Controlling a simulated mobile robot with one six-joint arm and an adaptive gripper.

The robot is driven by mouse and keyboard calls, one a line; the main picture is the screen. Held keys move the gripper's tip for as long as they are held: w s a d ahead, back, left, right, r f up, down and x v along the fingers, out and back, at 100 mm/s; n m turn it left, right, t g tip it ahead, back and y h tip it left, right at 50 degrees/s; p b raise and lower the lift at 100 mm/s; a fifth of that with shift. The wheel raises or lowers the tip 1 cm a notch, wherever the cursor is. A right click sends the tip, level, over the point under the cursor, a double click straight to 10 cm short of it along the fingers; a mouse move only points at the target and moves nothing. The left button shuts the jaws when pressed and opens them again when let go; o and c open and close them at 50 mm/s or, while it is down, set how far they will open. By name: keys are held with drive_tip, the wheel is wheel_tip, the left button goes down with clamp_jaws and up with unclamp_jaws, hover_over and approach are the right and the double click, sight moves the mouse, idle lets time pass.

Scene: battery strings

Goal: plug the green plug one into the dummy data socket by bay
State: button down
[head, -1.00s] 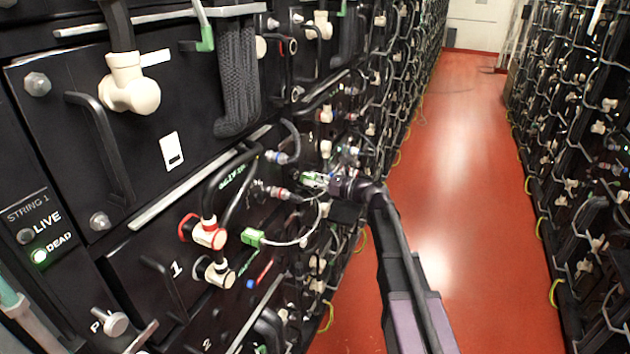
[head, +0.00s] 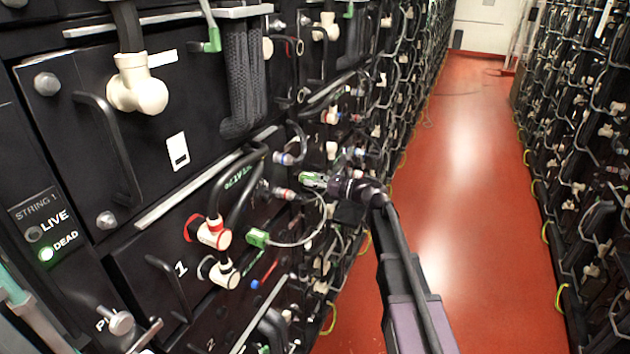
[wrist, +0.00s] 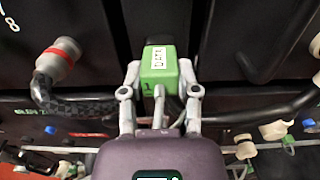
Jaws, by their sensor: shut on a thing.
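My gripper (wrist: 160,90) is shut on a green plug (wrist: 158,66) with a white label and a "1" on its body. A pale cable runs from the plug back between the fingers. The plug also shows in the head view (head: 313,180) at the end of my gripper (head: 328,182), close to the dark rack front. A black part shows just beyond the plug's front end in the wrist view; I cannot tell if it is the plug's nose or a socket, nor whether they touch. I cannot make out the dummy data socket for certain.
Another green connector (head: 258,238) sits on the bay 1 front, with a pale cable looping toward my gripper. Thick black cables (head: 236,185) and a red-collared connector (wrist: 62,55) stand out nearby. The red aisle floor (head: 460,200) is clear.

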drive_tip(key=shift+a, duration=0.1)
drive_tip(key=shift+c, duration=1.3)
unclamp_jaws()
drive_tip(key=v, duration=1.2)
